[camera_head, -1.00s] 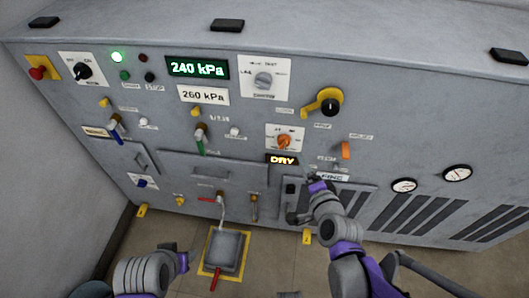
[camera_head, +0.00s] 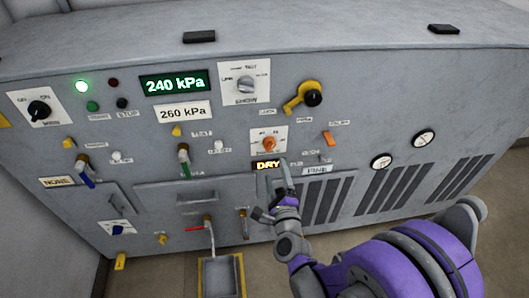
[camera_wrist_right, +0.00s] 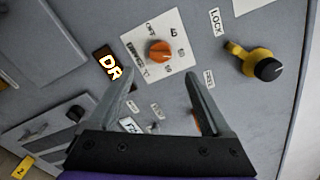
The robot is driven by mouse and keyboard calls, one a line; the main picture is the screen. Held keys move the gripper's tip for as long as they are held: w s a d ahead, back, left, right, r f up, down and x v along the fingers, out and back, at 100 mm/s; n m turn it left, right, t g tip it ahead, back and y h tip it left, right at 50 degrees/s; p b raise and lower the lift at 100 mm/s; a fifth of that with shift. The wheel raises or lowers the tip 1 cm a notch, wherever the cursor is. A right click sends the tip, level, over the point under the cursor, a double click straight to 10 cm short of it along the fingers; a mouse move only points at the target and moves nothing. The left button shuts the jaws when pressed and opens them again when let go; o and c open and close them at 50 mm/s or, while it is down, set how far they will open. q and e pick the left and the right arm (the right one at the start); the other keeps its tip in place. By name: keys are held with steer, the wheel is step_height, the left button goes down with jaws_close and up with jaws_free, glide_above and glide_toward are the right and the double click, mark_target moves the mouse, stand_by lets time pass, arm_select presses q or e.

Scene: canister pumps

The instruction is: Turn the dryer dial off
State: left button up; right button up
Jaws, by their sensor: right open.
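The dryer dial is an orange knob (camera_head: 268,143) on a white square plate (camera_head: 258,133), right of the panel's middle. It also shows in the right wrist view as an orange knob (camera_wrist_right: 159,51), with its plate's markings tilted. Below it a lit display (camera_head: 268,165) reads DRY; part of it shows in the right wrist view (camera_wrist_right: 110,67). My right gripper (camera_head: 277,186) is just below the dial, beside the display. In the right wrist view its jaws (camera_wrist_right: 160,84) are apart and empty, with the dial beyond the tips, apart from them. My left gripper is out of view.
A yellow lever with a black hub (camera_head: 311,97) is up and right of the dial. An orange switch (camera_head: 328,138) is to its right, and a grey selector (camera_head: 246,85) above. Gauges (camera_head: 381,161) and vents are further right.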

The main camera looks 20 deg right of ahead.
mark_target(271, 148)
steer(key=x, duration=1)
steer(key=shift+w+d+p, duration=0.1)
steer(key=shift+w+p, duration=0.1)
steer(key=shift+p, duration=0.1)
jaws_close()
